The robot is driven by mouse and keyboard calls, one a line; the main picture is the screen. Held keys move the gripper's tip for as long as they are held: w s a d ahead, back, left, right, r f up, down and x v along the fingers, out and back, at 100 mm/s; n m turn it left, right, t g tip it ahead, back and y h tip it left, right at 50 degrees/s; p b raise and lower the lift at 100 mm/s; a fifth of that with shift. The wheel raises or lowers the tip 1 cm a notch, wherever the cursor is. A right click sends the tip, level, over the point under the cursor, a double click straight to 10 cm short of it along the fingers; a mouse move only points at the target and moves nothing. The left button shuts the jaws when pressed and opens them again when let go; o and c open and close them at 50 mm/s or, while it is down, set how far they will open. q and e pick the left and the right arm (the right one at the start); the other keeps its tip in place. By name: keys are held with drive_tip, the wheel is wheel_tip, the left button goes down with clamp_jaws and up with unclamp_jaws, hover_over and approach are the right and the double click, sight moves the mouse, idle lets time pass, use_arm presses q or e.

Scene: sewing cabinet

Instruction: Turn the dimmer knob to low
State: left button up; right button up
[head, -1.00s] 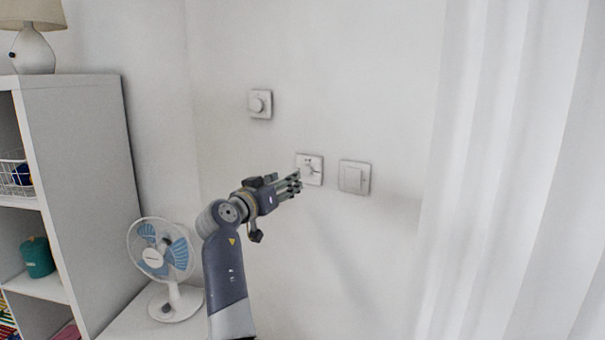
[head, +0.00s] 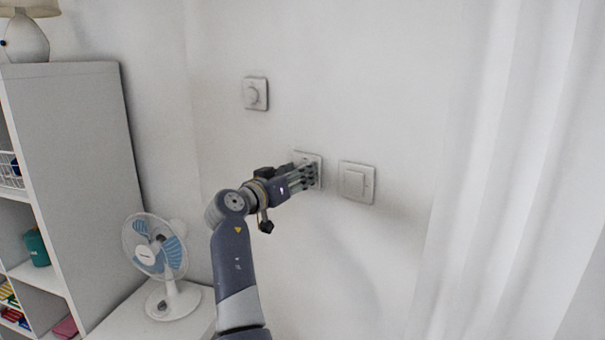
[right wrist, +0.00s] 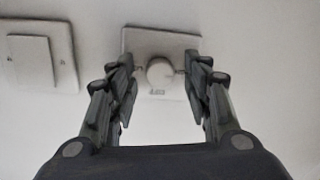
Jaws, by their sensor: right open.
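A square white wall plate (head: 309,157) with a round knob is mostly hidden behind my right gripper (head: 309,177) in the head view. In the right wrist view the white plate (right wrist: 150,38) shows its round knob (right wrist: 160,73), with small marks at its sides and lettering below it. My right gripper (right wrist: 161,66) is open, with one finger on each side of the knob. Gaps show between the fingers and the knob, so it is not gripped. My left gripper is not in view.
A rocker switch (head: 356,182) sits right of the middle plate; it also shows in the right wrist view (right wrist: 30,62). A desk fan (head: 158,262) stands on a white surface. A shelf unit (head: 75,170) is at left, a white curtain (head: 510,180) at right.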

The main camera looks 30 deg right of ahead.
drive_tip(key=shift+a, duration=0.15)
clamp_jaws()
drive_tip(key=shift+r, duration=0.1)
